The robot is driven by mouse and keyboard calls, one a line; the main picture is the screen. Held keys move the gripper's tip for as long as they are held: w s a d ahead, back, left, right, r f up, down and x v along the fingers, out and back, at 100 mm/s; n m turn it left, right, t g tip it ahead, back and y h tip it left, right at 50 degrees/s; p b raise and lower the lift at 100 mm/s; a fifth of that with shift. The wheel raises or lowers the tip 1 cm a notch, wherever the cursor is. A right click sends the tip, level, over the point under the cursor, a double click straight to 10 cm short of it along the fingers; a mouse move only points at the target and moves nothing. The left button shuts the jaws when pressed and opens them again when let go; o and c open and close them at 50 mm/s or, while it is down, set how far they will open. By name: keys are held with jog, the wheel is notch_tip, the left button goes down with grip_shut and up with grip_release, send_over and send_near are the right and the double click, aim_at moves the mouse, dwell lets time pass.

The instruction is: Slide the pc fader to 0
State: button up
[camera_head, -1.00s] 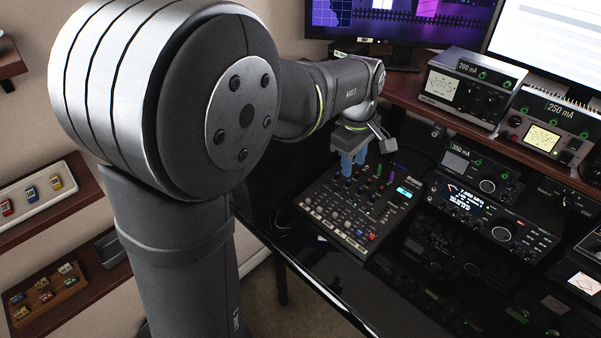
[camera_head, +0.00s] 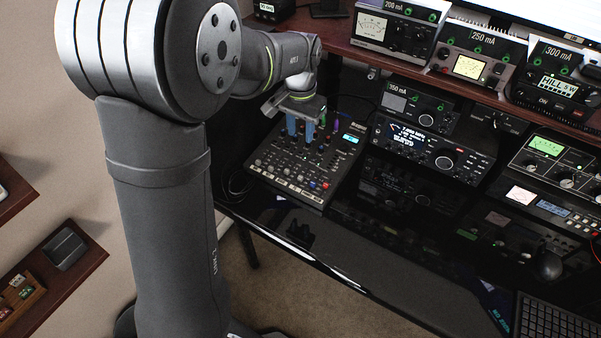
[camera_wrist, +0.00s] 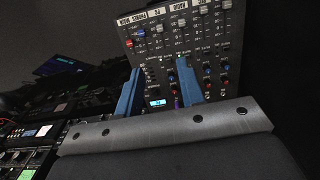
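The black mixer panel (camera_head: 284,169) lies on the desk in the head view, its controls facing up. In the wrist view its faders run in a row under printed labels. The pc fader (camera_wrist: 159,28) has a pale cap near the end beside its PC label (camera_wrist: 158,13). My gripper (camera_head: 299,138) is over the back part of the mixer, with two blue fingers apart. In the wrist view my gripper (camera_wrist: 160,66) shows nothing held between the fingers, and the pc fader lies beyond the fingertips. I cannot tell whether the fingertips touch the panel.
A radio (camera_head: 428,145) stands right of the mixer, and a shelf with meters (camera_head: 395,30) is behind. The desk front is mostly clear.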

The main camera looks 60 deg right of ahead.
aim_at(301, 177)
notch_tip(301, 177, down, 18)
jog(key=shift+r, duration=0.25)
jog(key=shift+c, duration=0.2)
grip_shut()
